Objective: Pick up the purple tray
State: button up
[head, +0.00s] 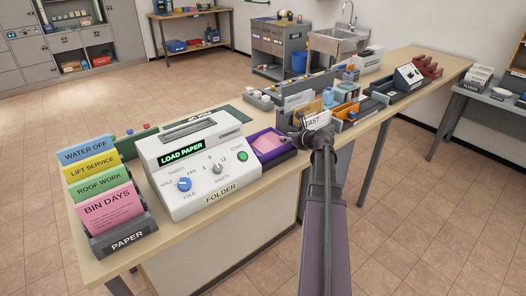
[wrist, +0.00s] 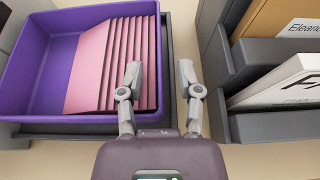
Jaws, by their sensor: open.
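The purple tray (head: 266,141) sits on the counter just right of the folder machine. In the wrist view the purple tray (wrist: 38,72) is at the upper left, with several pink folded sheets (wrist: 115,62) in it and a dark base under it. My gripper (wrist: 158,75) is open, with its fingers pointing toward the tray's right wall. The left finger appears over the pink sheets inside the tray and the right finger over the gap outside. Whether either finger touches the tray cannot be told. In the head view my gripper (head: 305,136) is right of the tray.
The white folder machine (head: 200,165) stands close to the tray's left. Dark sorter racks (wrist: 265,62) with envelopes stand close on the right, leaving a narrow gap. A paper rack (head: 118,225) with coloured sheets is at the counter's left end.

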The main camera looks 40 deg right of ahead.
jog(key=shift+x, duration=1.05)
grip_shut()
